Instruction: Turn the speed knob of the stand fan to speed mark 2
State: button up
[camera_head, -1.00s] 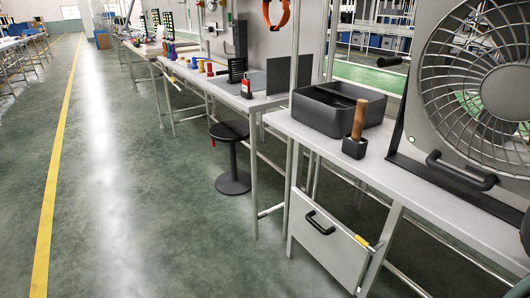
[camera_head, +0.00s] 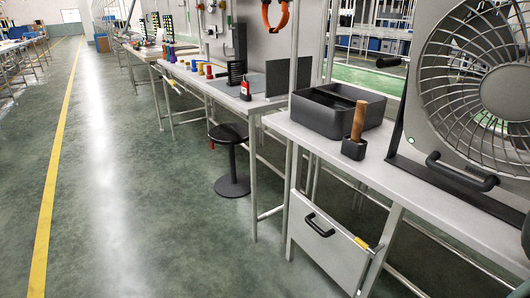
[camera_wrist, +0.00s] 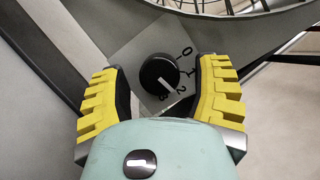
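The stand fan (camera_head: 500,85) stands at the right of the head view, with a round wire grille on a grey panel. Its speed knob (camera_wrist: 159,75) is black and round with a white pointer, and shows in the wrist view on a light plate. Marks 0, 1, 2 and 3 run around its right and lower side. The pointer faces down and right, close to mark 2; the exact alignment is hard to tell. My gripper (camera_wrist: 160,70) is open, its yellow fingers on either side of the knob with gaps. I do not make out my gripper in the head view.
A grey workbench (camera_head: 410,187) carries a black tray (camera_head: 320,118) and a small black holder (camera_head: 353,150) with a wooden-handled tool. A drawer front (camera_head: 325,250) hangs below. A black stool (camera_head: 230,135) stands farther left. The green floor at left is clear.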

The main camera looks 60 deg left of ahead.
jog(key=shift+o, duration=0.3)
jog(key=shift+s, duration=0.1)
jog(key=v, duration=0.4)
jog(key=shift+s+d+f, duration=0.25)
jog(key=s+d, duration=0.3)
jog(key=s, duration=0.8)
jog(key=shift+s+d, duration=0.3)
